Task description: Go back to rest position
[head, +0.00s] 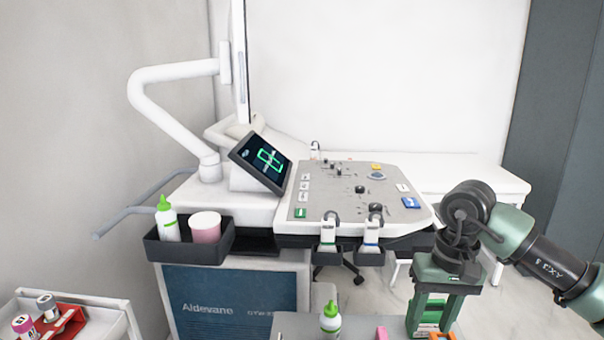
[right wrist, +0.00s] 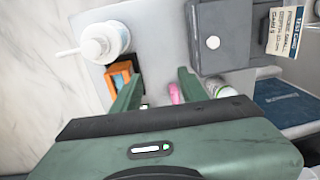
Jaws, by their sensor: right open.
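My right gripper (head: 434,320) hangs at the lower right of the head view, fingers pointing down over the front edge of a grey surface (head: 290,325). In the right wrist view the two green fingers (right wrist: 158,85) stand apart with nothing held between them; the grey surface shows beyond. The right arm (head: 520,240) comes in from the right edge. My left gripper is out of view.
A green-capped bottle (head: 330,318) and a pink item (head: 381,333) stand left of the gripper. The ultrasound console (head: 350,195) stands behind.

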